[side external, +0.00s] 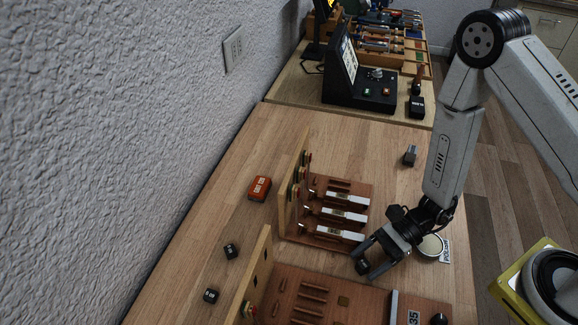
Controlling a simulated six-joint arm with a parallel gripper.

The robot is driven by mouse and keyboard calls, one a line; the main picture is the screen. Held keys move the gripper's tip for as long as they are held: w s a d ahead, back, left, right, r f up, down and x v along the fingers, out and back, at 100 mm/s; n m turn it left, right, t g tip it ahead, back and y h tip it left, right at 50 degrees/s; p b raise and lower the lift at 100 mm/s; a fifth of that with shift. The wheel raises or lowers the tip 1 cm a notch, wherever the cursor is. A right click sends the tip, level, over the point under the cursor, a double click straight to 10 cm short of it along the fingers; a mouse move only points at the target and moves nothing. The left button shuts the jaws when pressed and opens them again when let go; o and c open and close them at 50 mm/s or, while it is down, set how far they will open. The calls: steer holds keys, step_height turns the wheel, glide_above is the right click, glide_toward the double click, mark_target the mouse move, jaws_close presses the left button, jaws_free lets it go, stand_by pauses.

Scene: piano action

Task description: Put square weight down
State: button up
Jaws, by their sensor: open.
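My gripper (368,262) points down and left over the front edge of the wooden key frame, with its fingers apart. A small dark block (362,267), which looks like a square weight, sits between or just beside the fingertips. I cannot tell whether it touches them or rests on the surface below. Two similar dark blocks with pale markings lie on the bench at left, one farther back (231,251) and one nearer (210,295). A small grey block (410,155) stands alone at the back right.
A piano action model (371,190) with white keys stands just left of my gripper. Another brown wooden frame (290,277) is nearer. A round pale disc (432,247) is close at right. An orange-red box (259,188) lies left. The back of the wooden bench (310,125) is clear.

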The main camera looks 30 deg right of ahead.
steer(key=shift+v, duration=3.75)
